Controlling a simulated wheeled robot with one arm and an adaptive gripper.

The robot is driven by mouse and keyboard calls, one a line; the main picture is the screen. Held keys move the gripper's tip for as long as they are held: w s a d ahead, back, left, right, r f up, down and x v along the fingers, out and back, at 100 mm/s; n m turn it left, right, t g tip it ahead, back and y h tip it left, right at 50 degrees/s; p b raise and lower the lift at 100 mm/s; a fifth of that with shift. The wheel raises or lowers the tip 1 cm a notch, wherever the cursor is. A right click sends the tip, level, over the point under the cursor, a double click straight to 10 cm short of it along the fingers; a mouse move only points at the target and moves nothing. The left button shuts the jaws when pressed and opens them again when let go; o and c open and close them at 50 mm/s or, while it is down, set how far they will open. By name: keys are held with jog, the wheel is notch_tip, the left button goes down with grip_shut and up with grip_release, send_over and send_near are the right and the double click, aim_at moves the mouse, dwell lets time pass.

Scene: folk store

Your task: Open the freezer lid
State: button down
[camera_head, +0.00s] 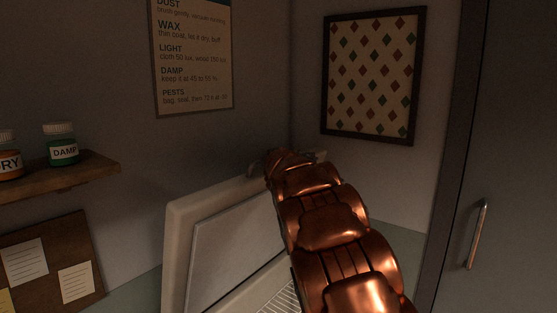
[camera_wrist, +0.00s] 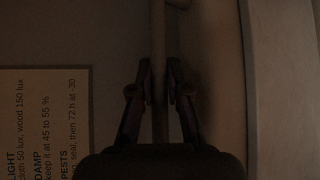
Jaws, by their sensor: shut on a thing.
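The freezer lid (camera_head: 178,235) stands raised and tilted in the head view, its pale frame and grey inner panel showing. Below it, a white wire rack (camera_head: 281,299) shows inside the open freezer. My copper arm covers the lid's right part. My gripper (camera_wrist: 159,78) is at the lid's top edge, its fingertips mostly hidden in the head view. In the wrist view its two dark fingers are closed on the lid's thin handle bar (camera_wrist: 158,35), which runs up the picture between them. The pale lid (camera_wrist: 290,80) lies to the right there.
A wall shelf (camera_head: 75,174) with jars and a pinned note board (camera_head: 50,265) are at the left. A text poster (camera_head: 193,60) and a framed diamond pattern (camera_head: 371,75) hang behind. A grey cabinet with a metal handle (camera_head: 477,235) stands close at the right.

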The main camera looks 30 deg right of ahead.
jog(key=shift+w+a, duration=0.1)
jog(key=shift+w, duration=0.1)
jog(key=c, duration=1.1)
grip_release()
jog(key=shift+s, duration=0.1)
jog(key=shift+c, duration=0.2)
jog(key=v, duration=1.2)
jog(key=shift+s, duration=0.1)
